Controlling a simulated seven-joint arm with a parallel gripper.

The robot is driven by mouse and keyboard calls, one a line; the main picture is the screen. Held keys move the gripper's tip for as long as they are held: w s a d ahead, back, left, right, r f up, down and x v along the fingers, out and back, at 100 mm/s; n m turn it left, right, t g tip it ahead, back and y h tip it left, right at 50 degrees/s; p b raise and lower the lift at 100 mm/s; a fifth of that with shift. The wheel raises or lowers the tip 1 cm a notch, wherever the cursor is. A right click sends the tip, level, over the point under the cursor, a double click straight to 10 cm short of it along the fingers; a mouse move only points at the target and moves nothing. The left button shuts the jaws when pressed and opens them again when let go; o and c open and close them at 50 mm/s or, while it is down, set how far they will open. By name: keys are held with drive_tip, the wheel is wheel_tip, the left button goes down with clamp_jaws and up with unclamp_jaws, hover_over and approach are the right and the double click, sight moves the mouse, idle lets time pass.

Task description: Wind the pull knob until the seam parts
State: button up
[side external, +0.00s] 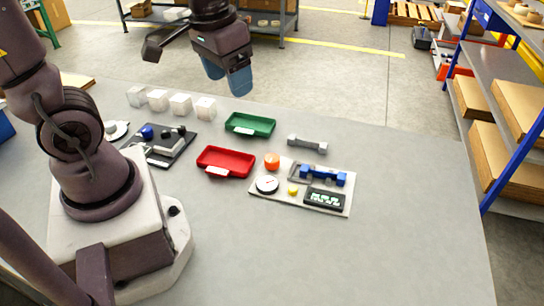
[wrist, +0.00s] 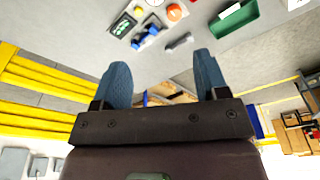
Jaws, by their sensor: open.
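A light test plate (side external: 260,192) lies on the grey table. It carries an orange round knob (side external: 272,161), a white dial gauge (side external: 267,184), a small yellow button (side external: 293,190), a blue clamp fixture (side external: 323,175) and a dark display (side external: 324,198) with green figures. Which part is the pull knob is not labelled; the orange one looks like a knob. It also shows in the wrist view (wrist: 174,12). The seam is too small to make out. My gripper (side external: 227,78) is open and empty, high above the table's far side, well apart from the plate. Its blue fingers also show in the wrist view (wrist: 160,64).
A grey bar-shaped piece (side external: 307,144) lies behind the plate. A red tray (side external: 225,162) and a green tray (side external: 250,124) stand left of it. Several whitish cubes (side external: 181,104) and a dark board (side external: 167,148) with parts lie farther left. The table's right and front are clear.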

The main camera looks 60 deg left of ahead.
sight(272, 158)
drive_tip(key=w+a+f+n+g, duration=0.2)
drive_tip(key=w+a+f+n, duration=0.3)
drive_tip(key=w+f+n, duration=0.8)
drive_tip(key=f, duration=0.4)
drive_tip(key=s+f+n, duration=0.1)
drive_tip(key=f, duration=0.4)
drive_tip(key=s+f+n, duration=0.1)
drive_tip(key=f, duration=0.4)
drive_tip(key=shift+s+a, duration=0.1)
drive_tip(key=shift+a, duration=0.1)
drive_tip(key=c, duration=0.9)
